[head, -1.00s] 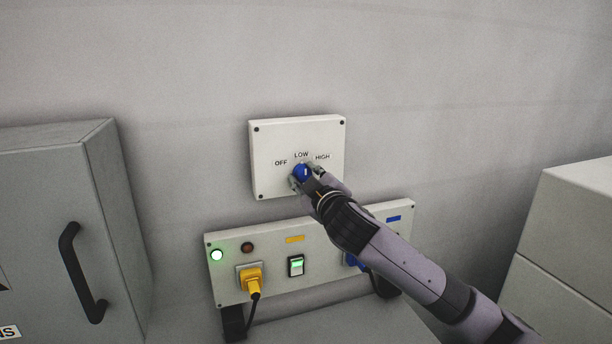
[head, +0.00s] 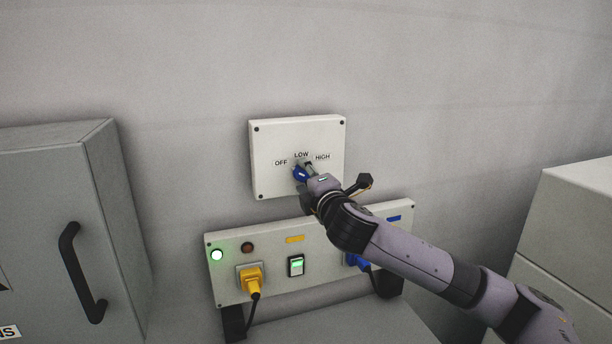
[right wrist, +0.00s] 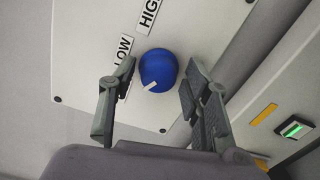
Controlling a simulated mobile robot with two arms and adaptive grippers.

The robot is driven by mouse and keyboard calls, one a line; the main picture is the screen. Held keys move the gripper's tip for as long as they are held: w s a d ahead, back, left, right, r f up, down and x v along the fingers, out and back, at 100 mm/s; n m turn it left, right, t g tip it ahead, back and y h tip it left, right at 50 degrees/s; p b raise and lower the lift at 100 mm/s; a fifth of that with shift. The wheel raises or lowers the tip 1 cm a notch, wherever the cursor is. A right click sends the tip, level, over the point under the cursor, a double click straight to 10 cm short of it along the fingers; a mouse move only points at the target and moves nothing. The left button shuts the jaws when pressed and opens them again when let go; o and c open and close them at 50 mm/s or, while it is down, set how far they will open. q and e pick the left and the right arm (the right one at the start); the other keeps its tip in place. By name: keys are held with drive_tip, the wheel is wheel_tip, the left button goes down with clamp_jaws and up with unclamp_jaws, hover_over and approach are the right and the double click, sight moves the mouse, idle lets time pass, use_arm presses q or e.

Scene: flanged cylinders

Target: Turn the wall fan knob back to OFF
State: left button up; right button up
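The blue fan knob (head: 300,174) sits on a white wall panel (head: 275,135) under the labels OFF, LOW and HIGH. In the right wrist view the knob (right wrist: 158,66) has a white mark pointing lower left, past LOW on the side away from HIGH. The OFF label is hidden in that view but shows in the head view. My right gripper (head: 305,172) is at the knob. In the right wrist view my right gripper (right wrist: 160,74) is open, with one finger on each side of the knob and gaps between. My left gripper is not in view.
Below is a socket panel (head: 325,238) with a yellow plug (head: 251,280), a green-lit switch (head: 296,266) and a blue plug (head: 356,261). A grey cabinet (head: 35,180) with a black handle stands left. White boxes (head: 575,220) stand right. The wall above is clear.

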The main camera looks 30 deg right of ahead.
drive_tip(key=o, duration=0.3)
drive_tip(key=b+v, duration=0.1)
drive_tip(key=v, duration=0.5)
idle(0.6)
idle(0.3)
